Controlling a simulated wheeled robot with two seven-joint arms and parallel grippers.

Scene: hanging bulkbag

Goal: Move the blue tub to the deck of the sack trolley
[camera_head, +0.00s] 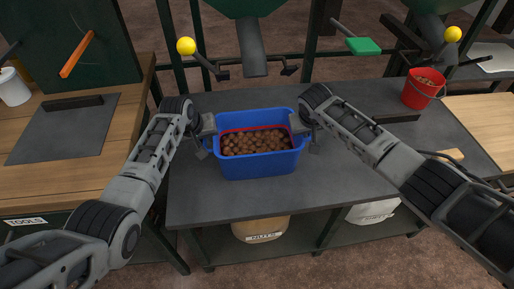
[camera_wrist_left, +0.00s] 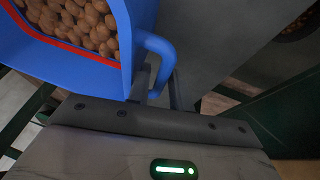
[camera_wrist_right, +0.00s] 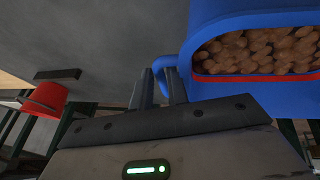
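The blue tub (camera_head: 258,165) is full of brown nut-like pieces, has a red line inside its rim, and is upright at the middle of the grey table. My left gripper (camera_head: 208,135) is at its left handle; in the left wrist view the fingers (camera_wrist_left: 160,88) are close together around the blue handle (camera_wrist_left: 158,48). My right gripper (camera_head: 302,127) is at the right handle; in the right wrist view its fingers (camera_wrist_right: 160,88) are closed around that handle (camera_wrist_right: 166,66). I cannot tell whether the tub's base touches the table. I cannot make out the sack trolley in any view.
A red bucket (camera_head: 422,90) stands at the grey table's (camera_head: 330,185) back right, near a dark bar (camera_head: 396,118). A green frame with yellow-knobbed levers (camera_head: 186,46) and a hanging spout (camera_head: 251,50) rises behind. Wooden benches (camera_head: 30,180) flank the table. Sacks (camera_head: 262,229) lie below.

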